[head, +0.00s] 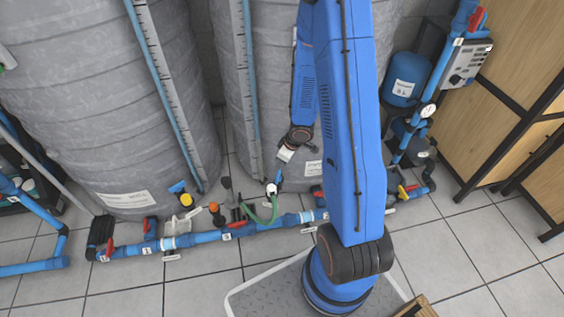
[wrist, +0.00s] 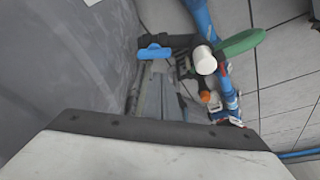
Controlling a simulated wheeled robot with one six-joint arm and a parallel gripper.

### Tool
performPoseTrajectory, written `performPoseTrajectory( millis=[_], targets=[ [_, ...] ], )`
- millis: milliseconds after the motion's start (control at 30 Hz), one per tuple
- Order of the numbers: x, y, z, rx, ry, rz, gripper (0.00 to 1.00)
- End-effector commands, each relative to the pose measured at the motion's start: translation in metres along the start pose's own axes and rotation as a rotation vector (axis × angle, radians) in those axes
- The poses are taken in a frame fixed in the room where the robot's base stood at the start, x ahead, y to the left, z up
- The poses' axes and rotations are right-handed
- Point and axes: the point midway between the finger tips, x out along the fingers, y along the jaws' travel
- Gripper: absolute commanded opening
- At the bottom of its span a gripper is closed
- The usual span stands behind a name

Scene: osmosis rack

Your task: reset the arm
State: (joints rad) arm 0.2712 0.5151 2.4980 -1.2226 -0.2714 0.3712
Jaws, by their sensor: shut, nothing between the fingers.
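My blue arm rises in the middle of the head view and bends down towards the tanks. My gripper (head: 286,155) hangs at its end, in front of the middle grey tank and above the pipe line. It is shut and empty. In the wrist view its pale, dark-edged housing fills the bottom, and narrow grey parts reach beyond it over the pipework. Small fittings behind those parts are partly hidden. I cannot tell the exact gap between the gripper and the fittings below it.
Below run a blue pipe (head: 245,230), a green hose (head: 274,210), a white cap (wrist: 204,60) and an orange cap (wrist: 207,97). Large grey tanks (head: 85,110) stand behind. A blue vessel (head: 402,90) and wooden cabinet (head: 510,90) stand right. Tiled floor is open at the lower right.

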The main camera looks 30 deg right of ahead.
Motion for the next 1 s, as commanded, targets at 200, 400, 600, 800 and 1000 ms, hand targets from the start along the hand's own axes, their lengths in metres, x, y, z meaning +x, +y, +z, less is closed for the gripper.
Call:
performPoseTrajectory(
  millis=[200, 400, 600, 800, 1000],
  targets=[
    [-0.007, -0.009, 0.001, 0.001, 0.000, 0.000, 0.00],
    [-0.009, -0.009, 0.000, 0.001, 0.000, 0.004, 0.00],
    [-0.034, 0.005, -0.010, 0.012, -0.005, 0.077, 0.00],
    [-0.084, 0.023, -0.024, 0.050, -0.019, 0.203, 0.00],
    [-0.136, 0.032, -0.033, 0.102, -0.030, 0.309, 0.00]
  ],
)
